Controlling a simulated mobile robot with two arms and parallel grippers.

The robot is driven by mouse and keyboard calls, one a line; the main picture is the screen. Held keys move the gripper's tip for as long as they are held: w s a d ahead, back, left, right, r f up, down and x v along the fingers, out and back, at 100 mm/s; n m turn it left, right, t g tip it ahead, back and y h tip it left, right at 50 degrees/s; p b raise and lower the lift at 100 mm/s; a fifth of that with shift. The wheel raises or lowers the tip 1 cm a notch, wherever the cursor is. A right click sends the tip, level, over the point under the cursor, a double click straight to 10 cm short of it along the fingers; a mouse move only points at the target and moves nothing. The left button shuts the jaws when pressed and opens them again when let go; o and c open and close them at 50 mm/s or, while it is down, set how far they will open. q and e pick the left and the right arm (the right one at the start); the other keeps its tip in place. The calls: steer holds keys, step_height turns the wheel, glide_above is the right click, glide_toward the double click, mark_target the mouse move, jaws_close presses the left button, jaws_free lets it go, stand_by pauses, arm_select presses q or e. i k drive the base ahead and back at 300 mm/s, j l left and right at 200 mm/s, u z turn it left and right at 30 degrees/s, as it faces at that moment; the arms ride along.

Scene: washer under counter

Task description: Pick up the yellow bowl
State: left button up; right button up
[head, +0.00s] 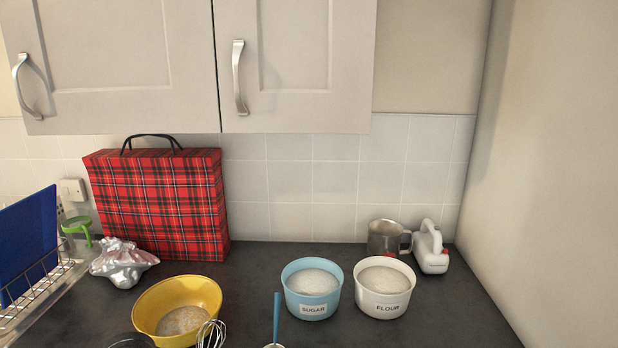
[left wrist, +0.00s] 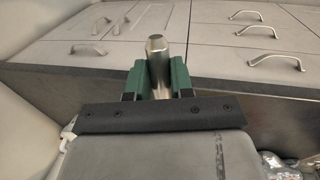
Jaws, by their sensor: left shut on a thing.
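The yellow bowl (head: 205,290) stands upright on the dark counter in the head view, with a pale brownish content inside. A wire whisk (head: 211,335) shows at its front right edge, partly cut off by the frame. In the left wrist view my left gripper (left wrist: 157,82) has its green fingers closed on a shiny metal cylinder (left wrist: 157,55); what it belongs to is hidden. The bowl cannot be made out in that view. Neither gripper can be made out in the head view.
A blue sugar bowl (head: 313,310) and a white flour bowl (head: 384,308) stand right of the yellow bowl. A tartan bag (head: 160,205), foil bundle (head: 122,264), metal jug (head: 384,238) and white appliance (head: 431,250) stand behind. A dish rack (head: 35,285) is at left; cabinets (head: 295,60) hang above.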

mark_target(173, 311)
steer(key=j+u, duration=0.2)
steer(key=u, duration=0.2)
steer(key=j+u, duration=0.2)
steer(key=u, duration=0.2)
steer(key=i+j+u, duration=0.1)
steer(key=u, duration=0.3)
steer(key=i+j+u, duration=0.1)
steer(key=u, duration=0.3)
steer(key=i+j+z, duration=0.1)
steer(key=z, duration=0.25)
steer(key=j+z, duration=0.15)
steer(key=z, duration=0.25)
steer(key=i+j+z, duration=0.1)
steer(key=z, duration=0.25)
steer(key=i+j+z, duration=0.15)
steer(key=z, duration=0.15)
steer(key=i+j+z, duration=0.2)
steer(key=z, duration=0.15)
steer(key=i+u, duration=0.1)
steer(key=i+j, duration=0.05)
steer(key=i, duration=0.05)
